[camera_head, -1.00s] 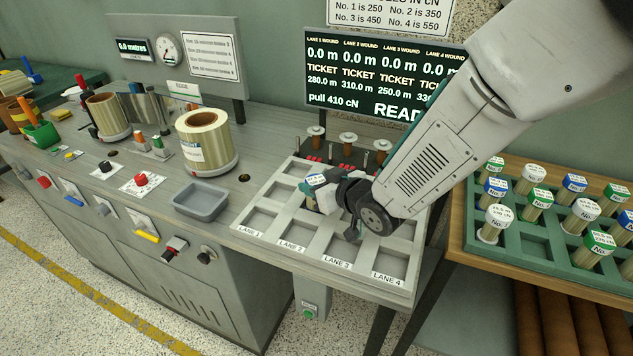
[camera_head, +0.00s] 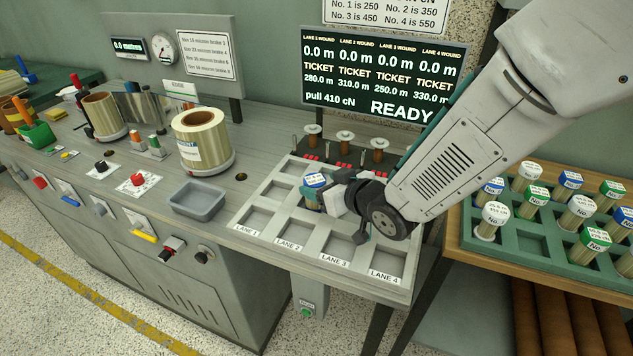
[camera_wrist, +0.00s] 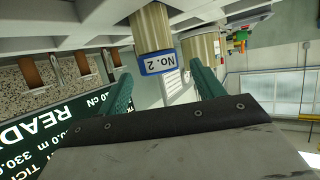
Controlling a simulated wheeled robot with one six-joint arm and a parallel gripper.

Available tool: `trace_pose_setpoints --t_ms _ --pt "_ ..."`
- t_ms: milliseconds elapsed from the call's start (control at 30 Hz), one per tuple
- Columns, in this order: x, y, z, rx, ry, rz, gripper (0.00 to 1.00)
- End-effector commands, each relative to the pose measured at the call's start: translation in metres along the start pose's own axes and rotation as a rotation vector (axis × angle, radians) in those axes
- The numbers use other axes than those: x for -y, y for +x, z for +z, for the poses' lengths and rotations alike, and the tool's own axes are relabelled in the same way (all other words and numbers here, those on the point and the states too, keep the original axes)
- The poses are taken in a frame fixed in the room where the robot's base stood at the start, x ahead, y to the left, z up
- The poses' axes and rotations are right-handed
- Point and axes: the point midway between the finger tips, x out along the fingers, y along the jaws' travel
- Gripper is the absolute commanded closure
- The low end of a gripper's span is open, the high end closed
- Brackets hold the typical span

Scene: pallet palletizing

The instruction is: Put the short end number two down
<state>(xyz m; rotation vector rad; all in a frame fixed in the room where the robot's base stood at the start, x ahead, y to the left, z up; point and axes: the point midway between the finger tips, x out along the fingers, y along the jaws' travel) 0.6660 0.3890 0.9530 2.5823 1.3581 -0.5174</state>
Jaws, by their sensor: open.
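The short end number two is a pale spool with a blue-banded cap (camera_head: 315,182). It stands upright in the grey lane tray (camera_head: 247,228), apparently in the lane 2 column behind the front pocket; its base is partly hidden. In the wrist view its blue "No. 2" label (camera_wrist: 160,63) appears upside down, just beyond the fingertips. My gripper (camera_head: 333,197) is right beside the spool, to its right. In the wrist view the two green fingers of my gripper (camera_wrist: 163,78) are apart, with a gap on both sides of the spool.
Three upright bobbins (camera_head: 345,142) stand behind the tray, under the lane display (camera_head: 370,85). A green rack (camera_head: 490,250) of capped spools is at the right. A grey bin (camera_head: 197,200) and a large reel (camera_head: 203,140) are left. Front tray pockets are empty.

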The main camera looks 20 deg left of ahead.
Motion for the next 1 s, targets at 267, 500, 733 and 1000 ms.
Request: trace_pose_setpoints --t_ms 267,500,733,1000 --pt "0.0 -0.061 -0.001 -0.002 0.0 0.001 0.33" --pt "0.0 -0.086 0.0 -0.001 0.0 0.0 0.33" --pt "0.0 -0.089 0.0 -0.001 0.001 0.0 0.33" --pt "-0.05 -0.122 -0.005 0.101 0.019 0.155 0.33"
